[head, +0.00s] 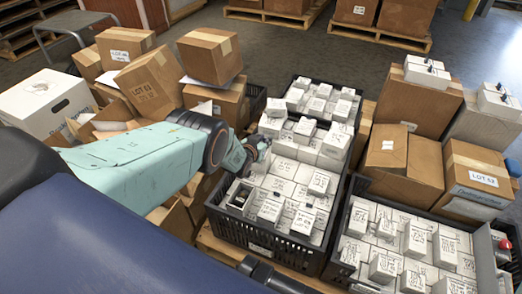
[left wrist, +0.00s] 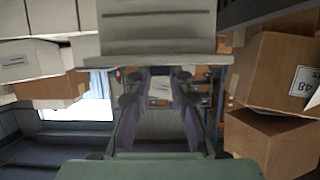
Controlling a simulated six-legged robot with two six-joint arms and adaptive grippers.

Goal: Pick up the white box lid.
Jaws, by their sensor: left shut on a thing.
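My left gripper (head: 258,147) reaches in from the left over the black crate (head: 262,238) of small white boxes. Its jaws are shut on a small white piece, which I take to be the white box lid (head: 271,125); the fingers partly hide their contact with it. In the left wrist view the gripper's two fingers (left wrist: 158,82) converge below a large pale surface (left wrist: 155,30) with a lip, seen very close. An open small white box (head: 240,195) with a dark inside stands at the crate's left. My right gripper is not in view.
Another black crate of white boxes (head: 348,240) stands at the lower right. Brown cartons are stacked at left (head: 150,85) and right (head: 402,165). A larger white box (head: 45,105) is at far left. Pallets (head: 380,38) stand behind, with clear grey floor between.

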